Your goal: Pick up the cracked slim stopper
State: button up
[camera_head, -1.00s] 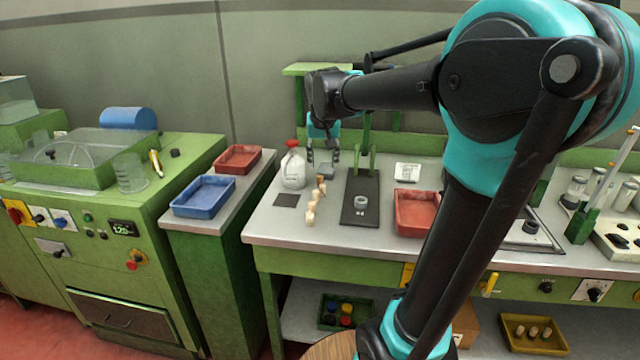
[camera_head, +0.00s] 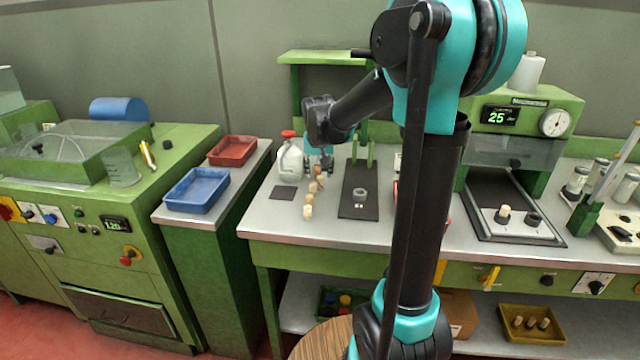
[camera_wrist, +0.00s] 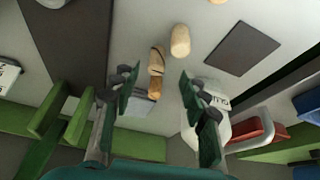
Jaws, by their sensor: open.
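Several pale cork stoppers stand in a short row on the bench; the nearest (camera_head: 308,211) is at the front. In the wrist view a slim tan stopper (camera_wrist: 156,62) with a dark line across it lies between and beyond my fingertips; it may be the cracked one, but I cannot be sure. A plumper pale stopper (camera_wrist: 180,40) is just right of it. My gripper (camera_wrist: 157,86) is open and empty, fingers either side of the slim stopper's line. In the head view my gripper (camera_head: 320,160) is at the far end of the row.
A white jug with a red cap (camera_head: 291,162) stands close left of my gripper. A dark mat (camera_head: 358,209) with a small grey ring and green posts (camera_head: 362,155) is to the right. A dark square (camera_head: 284,193) lies left of the stoppers.

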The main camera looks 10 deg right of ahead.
aim_at(320, 177)
jog(key=shift+w+d+x, duration=0.1)
jog(key=shift+d+x, duration=0.05)
jog(key=shift+x, duration=1.25)
jog(key=shift+w+d+x, duration=0.1)
jog(key=shift+x, duration=1.25)
jog(key=shift+r, duration=0.15)
jog(key=shift+c, duration=0.4)
jog(key=c, duration=0.7)
